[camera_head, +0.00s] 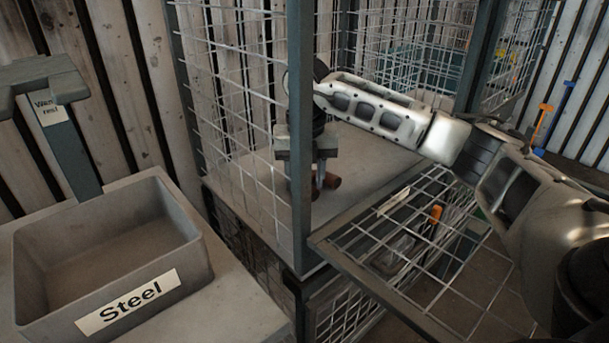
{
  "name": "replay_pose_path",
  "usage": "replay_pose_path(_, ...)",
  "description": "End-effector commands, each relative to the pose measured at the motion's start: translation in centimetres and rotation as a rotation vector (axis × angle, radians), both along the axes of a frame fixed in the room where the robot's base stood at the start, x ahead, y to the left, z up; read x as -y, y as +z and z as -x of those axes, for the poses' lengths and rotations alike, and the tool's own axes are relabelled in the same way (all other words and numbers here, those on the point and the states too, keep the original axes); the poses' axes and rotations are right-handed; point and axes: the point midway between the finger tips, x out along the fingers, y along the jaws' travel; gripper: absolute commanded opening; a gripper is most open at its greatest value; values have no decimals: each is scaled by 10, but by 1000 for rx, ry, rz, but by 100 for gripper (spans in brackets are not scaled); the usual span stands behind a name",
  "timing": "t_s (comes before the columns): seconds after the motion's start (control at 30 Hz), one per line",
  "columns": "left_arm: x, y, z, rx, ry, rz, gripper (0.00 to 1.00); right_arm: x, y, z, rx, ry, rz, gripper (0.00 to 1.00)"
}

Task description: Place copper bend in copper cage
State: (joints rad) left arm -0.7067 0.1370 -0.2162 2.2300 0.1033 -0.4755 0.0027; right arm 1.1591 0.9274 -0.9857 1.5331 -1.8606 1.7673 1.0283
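The copper bend (331,182) is a small brown curved piece low inside the wire cage (240,110), at or just above its pale floor. My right arm reaches in from the right through the cage's open front. My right gripper (318,178) points down at the copper bend, with its fingertips touching or very close to it. The cage's front corner post and mesh cover part of the gripper and the bend, so I cannot tell whether the fingers are closed on it. My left gripper is not in view.
A grey bin labelled Steel (130,300) stands on a bench at the left. A grey T-shaped stand (65,140) rises behind it. A mesh door panel (400,255) folds down in front of the cage. The cage post stands close to my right gripper.

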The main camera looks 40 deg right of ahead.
Motion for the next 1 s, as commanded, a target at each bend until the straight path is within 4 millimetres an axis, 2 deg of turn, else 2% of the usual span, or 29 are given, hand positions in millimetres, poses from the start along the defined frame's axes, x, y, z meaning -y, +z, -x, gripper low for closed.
replay_pose_path(0.2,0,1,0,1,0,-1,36,0,2,0,1,0,1,43)
replay_pose_path(0.33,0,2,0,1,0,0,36,0,13,-1,4,0,-1,43)
replay_pose_path(0.8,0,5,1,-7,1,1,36,-1,106,4,4,-1,0,43)
replay_pose_path(1.0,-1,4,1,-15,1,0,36,-1,122,5,1,0,0,43)
